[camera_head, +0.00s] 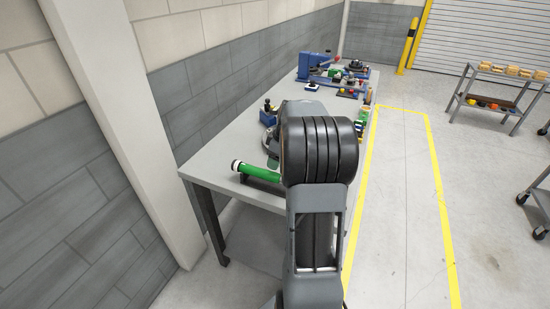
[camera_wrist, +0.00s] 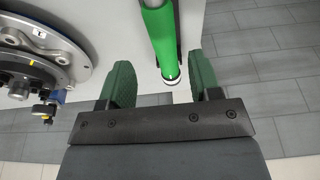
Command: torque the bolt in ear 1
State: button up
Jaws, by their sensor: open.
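A green cylindrical tool (camera_head: 262,174) with a white-and-black end lies on the near end of the bench, by a dark support. In the wrist view the green tool (camera_wrist: 161,35) runs from the top edge down to between my fingers. My gripper (camera_wrist: 161,68) is open, its two green fingers apart on either side of the tool's end; I see no contact. A round grey fixture (camera_wrist: 88,35) with a dark centre and a tag reading 1 (camera_wrist: 39,33) is at upper left. I cannot make out a bolt. My arm hides the gripper in the head view.
The grey bench (camera_head: 222,153) runs along the wall, with a blue device (camera_head: 314,66) and small parts at its far end. A yellow floor line (camera_head: 434,160) marks the right. A cart (camera_head: 500,90) stands at far right.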

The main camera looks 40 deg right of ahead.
aim_at(271, 173)
jog(key=b+x, duration=0.6)
jog(key=x, duration=0.3)
jog(key=shift+w+a+f, duration=0.1)
jog(key=shift+a+f, duration=0.05)
jog(key=shift+f, duration=0.15)
jog(key=shift+c, duration=0.3)
grip_shut()
jog(key=shift+r, duration=0.2)
dwell(0.3)
jog(key=shift+w+a+p+v, duration=0.15)
jog(key=shift+w+p+v, duration=0.1)
jog(key=shift+p+v, duration=0.7)
jog(key=shift+w+a+p+v, duration=0.15)
jog(key=shift+p+v, duration=0.4)
jog(key=shift+v, duration=0.75)
jog(key=shift+w+a+p+v, duration=0.1)
jog(key=shift+w+p+v, duration=0.2)
jog(key=shift+p+v, duration=0.65)
jog(key=shift+r, duration=0.35)
jog(key=shift+w, duration=0.1)
